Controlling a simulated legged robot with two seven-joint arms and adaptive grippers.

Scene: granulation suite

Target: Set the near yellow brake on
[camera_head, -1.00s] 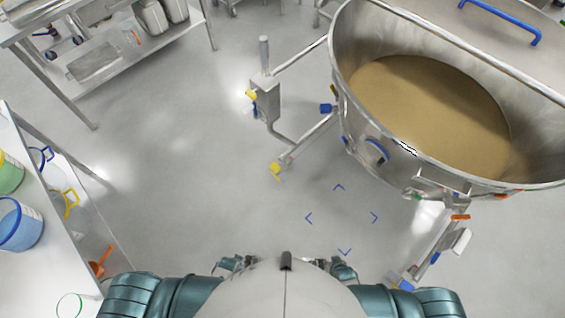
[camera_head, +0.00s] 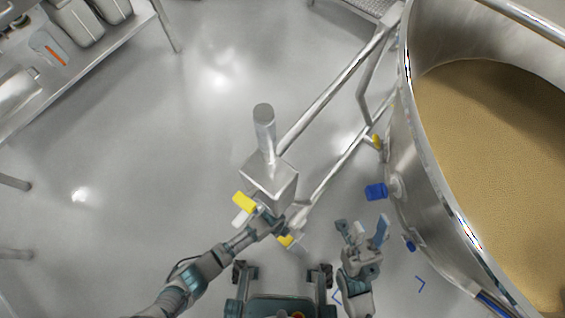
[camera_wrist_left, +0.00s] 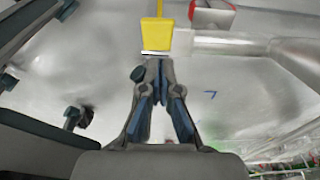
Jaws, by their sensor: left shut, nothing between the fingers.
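A yellow brake tab (camera_head: 285,240) shows low on the vat's frame, partly hidden by my left gripper. My left gripper (camera_head: 281,226) is shut and empty, close against this tab and below the grey metal box. In the left wrist view, the shut fingertips (camera_wrist_left: 158,62) are right at the lower edge of a yellow tab (camera_wrist_left: 156,35); whether they touch cannot be told. Another yellow tab (camera_head: 245,202) with a white piece is on the box's left side. My right gripper (camera_head: 362,238) is open and empty, in front of the vat.
The large steel vat (camera_head: 440,150) of tan powder fills the right side. Its tubular frame (camera_head: 335,85) runs to the grey box (camera_head: 270,180). A blue knob (camera_head: 376,192) sticks out of the vat wall. A steel shelf (camera_head: 90,70) stands upper left.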

